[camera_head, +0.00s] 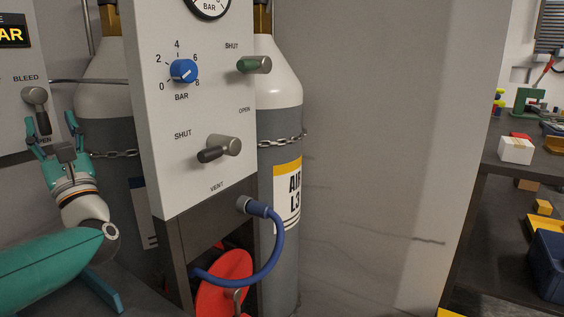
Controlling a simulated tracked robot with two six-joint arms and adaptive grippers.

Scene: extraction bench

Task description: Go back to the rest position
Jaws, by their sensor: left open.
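My left gripper (50,120) is at the left of the head view, with its arm coming in from the lower left. Its two teal fingers are spread apart and point up. They are around or just in front of the lever under the BLEED label (37,107); I cannot tell whether they touch it. The lever has a round grey hub and a dark handle hanging down. Nothing shows held between the fingers. My right gripper is not in view.
A white panel (205,110) carries a blue BAR knob (183,71), a green-handled SHUT/OPEN valve (254,65) and a VENT lever (219,148). A blue hose (277,245) loops below. Chained grey cylinders (280,120) stand behind. Shelves (515,185) with small items are at right.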

